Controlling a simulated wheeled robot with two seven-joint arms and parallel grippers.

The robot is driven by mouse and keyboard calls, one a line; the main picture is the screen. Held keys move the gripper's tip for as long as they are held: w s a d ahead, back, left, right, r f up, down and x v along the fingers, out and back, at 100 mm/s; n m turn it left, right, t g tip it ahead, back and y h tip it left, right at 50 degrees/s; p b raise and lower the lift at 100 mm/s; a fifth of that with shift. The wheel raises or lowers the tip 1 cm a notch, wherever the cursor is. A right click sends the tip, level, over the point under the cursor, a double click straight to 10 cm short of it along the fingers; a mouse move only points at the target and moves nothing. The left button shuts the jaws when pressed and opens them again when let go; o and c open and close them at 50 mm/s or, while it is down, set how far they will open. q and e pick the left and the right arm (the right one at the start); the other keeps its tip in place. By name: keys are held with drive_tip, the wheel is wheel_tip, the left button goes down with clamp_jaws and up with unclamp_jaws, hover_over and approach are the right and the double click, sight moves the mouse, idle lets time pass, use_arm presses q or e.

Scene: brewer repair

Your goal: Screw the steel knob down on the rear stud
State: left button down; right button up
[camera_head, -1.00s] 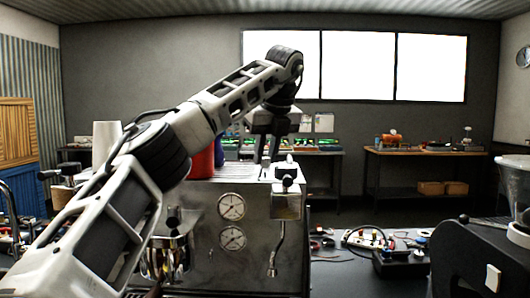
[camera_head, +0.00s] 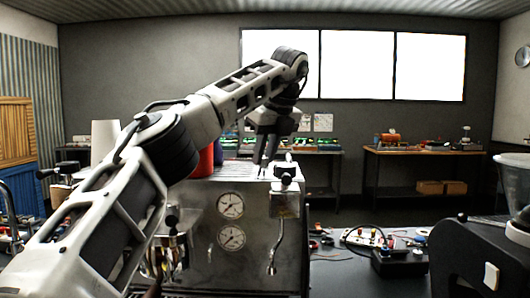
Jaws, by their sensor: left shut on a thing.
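The brewer (camera_head: 205,262) is a steel espresso machine with two gauges on its front, standing ahead of me. My left gripper (camera_head: 265,170) points down over the right part of its top, behind the front edge. Its fingers are close together, shut on the steel knob, which is too small and too covered by the fingers to make out. The rear stud is hidden at the fingertips, so I cannot tell how far down the knob sits. My right gripper is out of view.
A red canister (camera_head: 204,162) stands on the brewer top, left of the gripper and partly behind my arm. A steam wand (camera_head: 276,250) hangs at the brewer's right front. A dark box with knobs (camera_head: 397,262) and loose parts lie right of it. A grinder-like machine (camera_head: 480,262) is far right.

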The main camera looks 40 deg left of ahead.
use_arm(q)
drive_tip(key=shift+f+b, duration=0.4)
drive_tip(key=shift+f, duration=0.45)
idle(2.3)
drive_tip(key=shift+f+m, duration=0.1)
drive_tip(key=shift+m, duration=0.4)
drive_tip(key=shift+s+a+m+t+b, duration=0.1)
drive_tip(key=shift+m+t+b, duration=0.3)
drive_tip(key=shift+m, duration=0.3)
drive_tip(key=shift+m+t+h, duration=0.4)
drive_tip(key=shift+m, duration=0.7)
drive_tip(key=m+t+h+p, duration=0.1)
drive_tip(key=m, duration=0.3)
drive_tip(key=shift+m, duration=0.3)
